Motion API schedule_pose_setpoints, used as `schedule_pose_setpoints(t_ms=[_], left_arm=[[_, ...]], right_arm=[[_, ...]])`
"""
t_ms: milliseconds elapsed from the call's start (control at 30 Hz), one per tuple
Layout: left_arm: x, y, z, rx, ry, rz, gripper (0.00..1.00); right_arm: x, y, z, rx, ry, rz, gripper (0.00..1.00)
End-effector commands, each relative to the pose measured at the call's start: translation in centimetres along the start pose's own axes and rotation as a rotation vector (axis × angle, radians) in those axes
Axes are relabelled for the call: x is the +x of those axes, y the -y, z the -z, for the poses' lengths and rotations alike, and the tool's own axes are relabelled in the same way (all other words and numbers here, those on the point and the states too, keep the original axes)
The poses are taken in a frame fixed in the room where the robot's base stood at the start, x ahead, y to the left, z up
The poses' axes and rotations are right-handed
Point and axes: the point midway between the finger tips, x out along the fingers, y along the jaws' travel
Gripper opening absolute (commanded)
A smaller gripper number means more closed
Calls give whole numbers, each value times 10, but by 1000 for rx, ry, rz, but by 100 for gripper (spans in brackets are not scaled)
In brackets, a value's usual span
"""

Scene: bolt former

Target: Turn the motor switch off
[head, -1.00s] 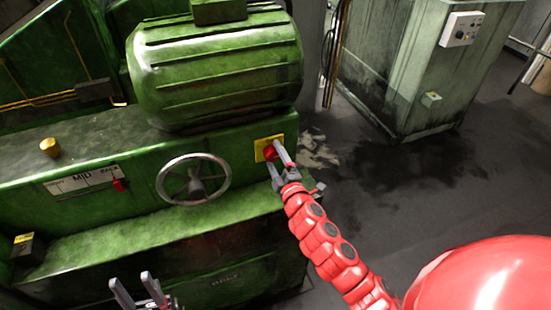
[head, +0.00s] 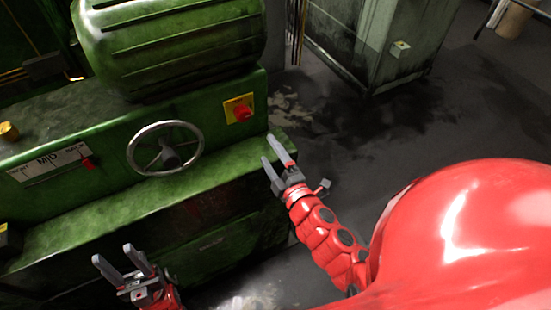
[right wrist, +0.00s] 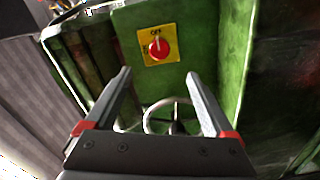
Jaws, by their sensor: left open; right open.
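The motor switch is a red rotary knob (head: 242,113) on a yellow plate (head: 232,104) at the right end of the green machine's front. In the right wrist view the red knob (right wrist: 158,48) sits ahead of the fingers, with its pale mark pointing up to the word OFF on the yellow plate (right wrist: 145,36). My right gripper (head: 277,152) is open and empty, below and to the right of the switch, apart from it. Its two fingers also show in the right wrist view (right wrist: 160,85). My left gripper (head: 119,259) is open and empty, low at the left.
A spoked handwheel (head: 165,148) is left of the switch. A small red lever (head: 88,163) on a MID-marked scale plate (head: 50,160) is further left. The green motor housing (head: 170,45) is above. A grey-green cabinet (head: 375,40) stands behind; floor between is open.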

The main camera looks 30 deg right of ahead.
Motion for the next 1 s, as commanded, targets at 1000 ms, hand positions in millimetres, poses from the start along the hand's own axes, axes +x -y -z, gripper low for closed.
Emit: schedule_pose_setpoints(t_ms=[1000], left_arm=[[14,1,2,0,1,0,50]], right_arm=[[-22,-4,9,64,-78,-37,88]])
